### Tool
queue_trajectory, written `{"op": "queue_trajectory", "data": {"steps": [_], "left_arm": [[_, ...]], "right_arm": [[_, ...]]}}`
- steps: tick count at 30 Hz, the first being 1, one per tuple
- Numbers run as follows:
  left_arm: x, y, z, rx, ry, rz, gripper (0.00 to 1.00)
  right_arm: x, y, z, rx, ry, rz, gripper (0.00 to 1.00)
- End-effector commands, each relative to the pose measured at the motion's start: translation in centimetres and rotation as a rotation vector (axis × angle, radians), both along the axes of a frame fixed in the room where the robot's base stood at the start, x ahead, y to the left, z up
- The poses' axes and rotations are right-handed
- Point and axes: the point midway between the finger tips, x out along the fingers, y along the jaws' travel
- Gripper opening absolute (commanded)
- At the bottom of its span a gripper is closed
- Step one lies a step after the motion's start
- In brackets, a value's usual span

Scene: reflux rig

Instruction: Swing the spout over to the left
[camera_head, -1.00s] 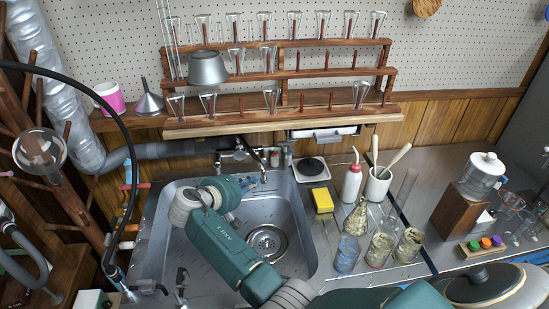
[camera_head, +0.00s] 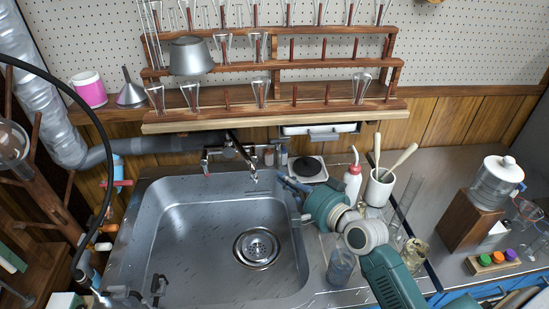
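The metal spout (camera_head: 243,158) sits on the tap at the back edge of the sink and slants forward and to the right over the basin. My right gripper (camera_head: 284,182) is to the right of the spout, over the sink's back right corner. Its thin dark fingers point up and left, with a gap in the picture between them and the spout. They are too small and edge-on to tell whether they are open or shut. I see nothing held in them.
The sink basin (camera_head: 200,243) is empty. A wooden rack (camera_head: 300,113) with glassware overhangs the tap. A white bottle (camera_head: 352,183), a beaker with pestles (camera_head: 379,188) and a blue-tinted glass (camera_head: 340,265) stand close around my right arm.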

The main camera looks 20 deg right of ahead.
Motion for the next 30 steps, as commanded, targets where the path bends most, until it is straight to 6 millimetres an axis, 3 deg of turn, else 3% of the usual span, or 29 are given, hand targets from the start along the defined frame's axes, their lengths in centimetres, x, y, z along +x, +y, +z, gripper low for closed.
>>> {"op": "queue_trajectory", "data": {"steps": [4, 8, 14, 24, 30], "left_arm": [[0.0, 0.0, -0.5, 0.0, 0.001, 0.0, 0.41], [-0.1, 0.1, -0.3, 0.0, 0.001, 0.0, 0.41], [-0.2, 0.4, 0.3, 0.005, 0.003, -0.002, 0.41], [-0.3, 0.6, 1.3, 0.007, 0.005, -0.002, 0.41], [-0.3, 0.6, 2.2, 0.006, 0.005, -0.001, 0.41]], "right_arm": [[-1.7, -0.3, 3.5, 0.167, -0.068, 0.001, 0.0], [-1.6, -0.3, 4.5, 0.212, -0.084, 0.0, 0.0], [1.3, 0.5, 4.6, 0.213, -0.085, 0.002, 0.0], [8.0, 2.6, 4.1, 0.211, -0.082, 0.002, 0.0], [7.6, 5.3, 3.4, 0.209, -0.081, 0.002, 0.0]]}}
